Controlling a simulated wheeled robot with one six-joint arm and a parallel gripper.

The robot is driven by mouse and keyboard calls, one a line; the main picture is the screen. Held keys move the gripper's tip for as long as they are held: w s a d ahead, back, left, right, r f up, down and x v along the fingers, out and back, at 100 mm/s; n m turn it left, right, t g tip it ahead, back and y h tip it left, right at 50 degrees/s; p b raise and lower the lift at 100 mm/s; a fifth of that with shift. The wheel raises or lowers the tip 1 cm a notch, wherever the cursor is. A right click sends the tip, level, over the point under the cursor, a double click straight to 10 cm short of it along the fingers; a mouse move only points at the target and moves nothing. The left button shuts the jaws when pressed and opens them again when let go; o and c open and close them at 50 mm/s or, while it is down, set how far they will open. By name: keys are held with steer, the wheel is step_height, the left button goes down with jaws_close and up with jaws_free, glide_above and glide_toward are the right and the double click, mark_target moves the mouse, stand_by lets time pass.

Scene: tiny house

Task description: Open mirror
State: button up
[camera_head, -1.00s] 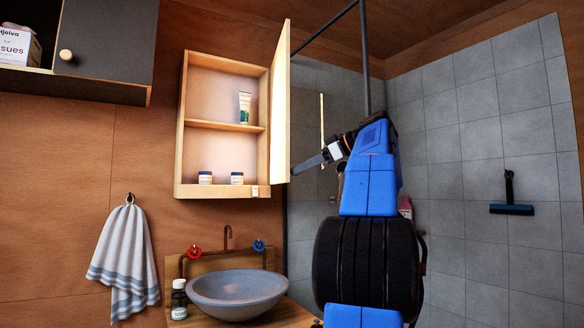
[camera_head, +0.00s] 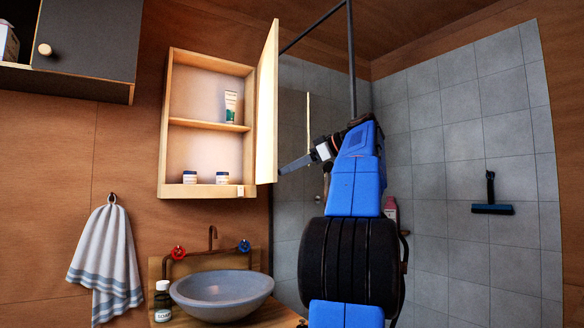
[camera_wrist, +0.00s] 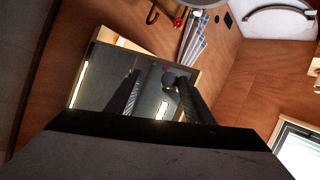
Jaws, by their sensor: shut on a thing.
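The mirror door (camera_head: 267,110) of the wall cabinet stands swung wide open, hinged at the cabinet's right side. In the head view I see its pale wooden inner face and edge. The mirror glass (camera_wrist: 95,85) shows in the wrist view with reflections in it. My gripper (camera_head: 284,170) is at the door's lower outer corner, shut on the door. The exact contact is hard to make out.
The open cabinet (camera_head: 163,150) holds a tube (camera_head: 231,106) and two small jars (camera_head: 222,178). Below are a stone basin (camera_head: 222,293), a soap bottle (camera_head: 162,301) and a tap (camera_head: 212,240). A towel (camera_head: 105,260) hangs left. Tiled shower walls (camera_head: 450,120) stand behind my arm.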

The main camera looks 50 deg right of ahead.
steer(key=shift+w+d+f, duration=0.1)
steer(key=shift+d+f, duration=0.25)
steer(key=shift+f, duration=0.05)
steer(key=v, duration=1.7)
steer(key=shift+a+r, duration=0.15)
steer(key=shift+r, duration=0.2)
